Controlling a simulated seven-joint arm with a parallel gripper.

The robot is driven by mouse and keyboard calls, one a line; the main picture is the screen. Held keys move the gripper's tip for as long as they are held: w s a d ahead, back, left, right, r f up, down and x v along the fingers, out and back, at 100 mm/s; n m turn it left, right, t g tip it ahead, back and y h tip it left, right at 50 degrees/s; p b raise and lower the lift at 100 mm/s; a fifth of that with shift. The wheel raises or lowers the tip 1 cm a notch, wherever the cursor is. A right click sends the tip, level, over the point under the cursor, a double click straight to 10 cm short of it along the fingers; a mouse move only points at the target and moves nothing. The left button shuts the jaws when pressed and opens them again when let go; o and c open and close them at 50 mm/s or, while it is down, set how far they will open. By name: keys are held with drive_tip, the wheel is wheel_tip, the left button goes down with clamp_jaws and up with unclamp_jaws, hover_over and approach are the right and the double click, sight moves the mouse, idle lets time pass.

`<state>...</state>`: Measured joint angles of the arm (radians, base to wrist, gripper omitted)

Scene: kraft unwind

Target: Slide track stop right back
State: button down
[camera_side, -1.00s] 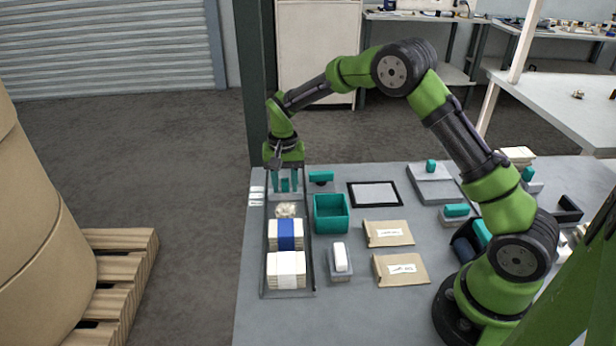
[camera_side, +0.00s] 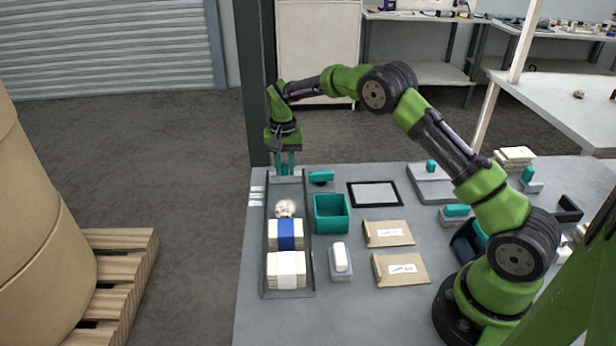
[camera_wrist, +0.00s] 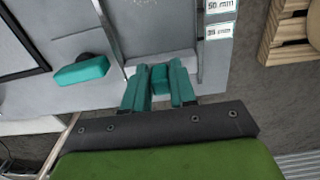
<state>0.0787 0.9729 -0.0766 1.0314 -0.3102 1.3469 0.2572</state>
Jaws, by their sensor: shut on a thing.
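The track stop (camera_side: 297,176) is a grey block with a teal grip, at the far end of the long grey track (camera_side: 311,255). My gripper (camera_side: 285,170) is above it, pointing down and shut on the teal grip. In the wrist view, the teal grip (camera_wrist: 160,76) sits between the two teal fingers of my gripper (camera_wrist: 158,92). The lower part of the stop is partly hidden by my fingers. In the track, a round pale crumpled bundle (camera_side: 286,208) lies nearer than the stop, apart from it. Two cream stacks follow, one with a blue band (camera_side: 286,234), one with a white band (camera_side: 286,270).
A teal-handled tool (camera_side: 321,177) lies just right of the track's far end. A teal bin (camera_side: 331,213), a white-topped grey block (camera_side: 341,260) and two brown envelopes (camera_side: 388,234) stand further right. White labels (camera_side: 256,196) lie along the track's left side.

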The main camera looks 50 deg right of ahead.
drive_tip(key=shift+w+d+r, duration=0.1)
drive_tip(key=shift+w+d, duration=0.35)
drive_tip(key=c, duration=1)
unclamp_jaws()
wheel_tip(320, 180, up, 17)
drive_tip(key=shift+s, duration=0.1)
